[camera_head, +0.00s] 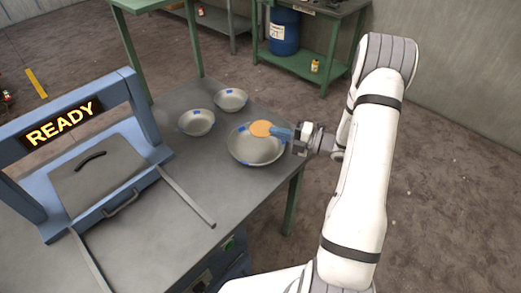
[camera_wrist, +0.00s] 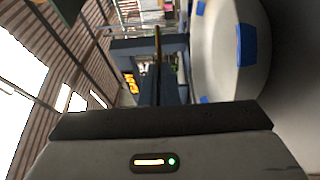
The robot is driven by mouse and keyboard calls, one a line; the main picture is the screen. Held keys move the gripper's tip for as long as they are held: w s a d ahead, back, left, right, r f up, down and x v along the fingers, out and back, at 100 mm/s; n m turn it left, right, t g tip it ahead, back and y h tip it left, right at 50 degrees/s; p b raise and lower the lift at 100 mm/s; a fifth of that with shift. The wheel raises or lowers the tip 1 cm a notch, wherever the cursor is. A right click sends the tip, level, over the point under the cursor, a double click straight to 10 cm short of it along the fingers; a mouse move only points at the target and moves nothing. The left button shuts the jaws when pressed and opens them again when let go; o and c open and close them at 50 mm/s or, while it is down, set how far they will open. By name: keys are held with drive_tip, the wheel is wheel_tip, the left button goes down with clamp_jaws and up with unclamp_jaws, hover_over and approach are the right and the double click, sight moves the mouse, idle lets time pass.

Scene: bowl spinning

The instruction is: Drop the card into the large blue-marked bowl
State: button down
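The card (camera_head: 261,128) is a flat, rounded orange piece, held over the large bowl (camera_head: 257,158) in the head view. My gripper (camera_head: 279,132), with blue fingers, is shut on the card's right edge at the bowl's right side. In the wrist view the card (camera_wrist: 157,42) shows edge-on as a thin brown strip between my fingers (camera_wrist: 157,75). The large bowl (camera_wrist: 222,50) is a grey metal bowl with blue marks on its rim, lying to the right of the fingers in that view. The card hides part of the bowl's far rim in the head view.
Two smaller blue-marked bowls stand nearby, one to the left (camera_head: 197,123) and one behind (camera_head: 231,99). A blue machine frame (camera_head: 140,105) with a READY sign (camera_head: 63,124) stands on the left of the grey table (camera_head: 185,170). The table's right edge is close to the large bowl.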

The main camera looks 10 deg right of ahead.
drive_tip(key=c, duration=2.2)
unclamp_jaws()
drive_tip(key=c, duration=1.6)
unclamp_jaws()
drive_tip(key=v, duration=0.8)
drive_tip(key=shift+b, duration=0.4)
drive_tip(key=shift+a, duration=0.15)
